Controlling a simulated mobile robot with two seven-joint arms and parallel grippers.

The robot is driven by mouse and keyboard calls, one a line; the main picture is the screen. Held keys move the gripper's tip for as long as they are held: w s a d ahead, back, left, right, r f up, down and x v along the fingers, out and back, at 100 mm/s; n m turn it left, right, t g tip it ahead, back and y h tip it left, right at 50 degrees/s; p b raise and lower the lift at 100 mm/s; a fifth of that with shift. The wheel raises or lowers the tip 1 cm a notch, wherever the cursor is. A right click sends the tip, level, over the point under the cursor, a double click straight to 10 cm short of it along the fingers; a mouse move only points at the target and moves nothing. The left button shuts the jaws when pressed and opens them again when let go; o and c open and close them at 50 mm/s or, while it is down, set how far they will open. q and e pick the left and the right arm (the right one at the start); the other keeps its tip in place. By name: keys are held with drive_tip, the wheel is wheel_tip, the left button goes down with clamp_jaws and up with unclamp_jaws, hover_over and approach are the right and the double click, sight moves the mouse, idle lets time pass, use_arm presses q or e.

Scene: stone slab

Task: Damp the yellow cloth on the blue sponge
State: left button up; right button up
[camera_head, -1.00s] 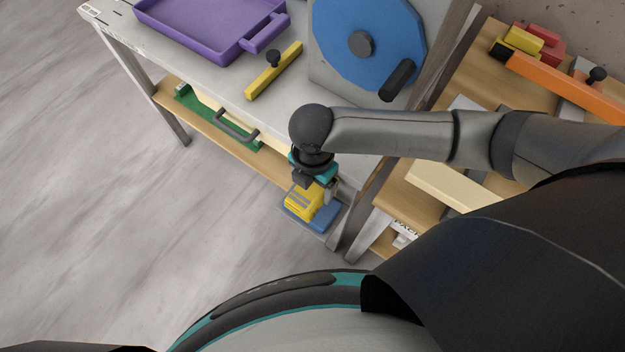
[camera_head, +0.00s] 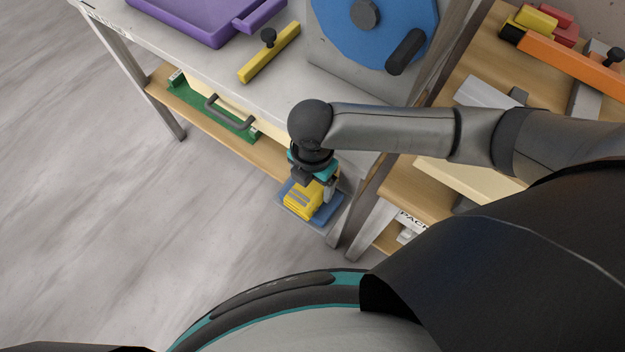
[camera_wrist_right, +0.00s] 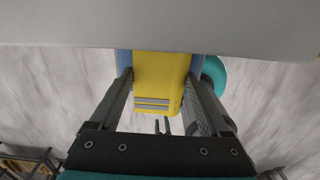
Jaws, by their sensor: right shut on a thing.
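The yellow cloth (camera_head: 300,203), a folded block with grey stripes, is held by my right gripper (camera_head: 317,187) at the near end of the workbench. It also shows between the two fingers in the right wrist view (camera_wrist_right: 153,80). The blue sponge (camera_head: 326,212) lies under and around the cloth in the head view, low by the bench leg. Blue edges show on both sides of the cloth in the wrist view (camera_wrist_right: 124,62). I cannot tell whether cloth and sponge touch. My left gripper is not in view.
The grey bench top (camera_head: 215,70) holds a purple tray (camera_head: 200,25), a yellow bar with a black knob (camera_head: 265,58) and a blue disc (camera_head: 345,25). A lower wooden shelf (camera_head: 262,162) carries a green item (camera_head: 236,128). A second wooden bench (camera_head: 400,195) stands right. Left floor is clear.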

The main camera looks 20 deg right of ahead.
sight(313, 186)
drive_tip(key=shift+f, duration=0.5)
idle(0.7)
drive_tip(key=shift+s+f, duration=0.1)
drive_tip(key=shift+f, duration=0.05)
idle(2.0)
drive_tip(key=shift+p, duration=0.3)
wheel_tip(313, 186, up, 7)
drive_tip(key=p, duration=0.8)
idle(0.6)
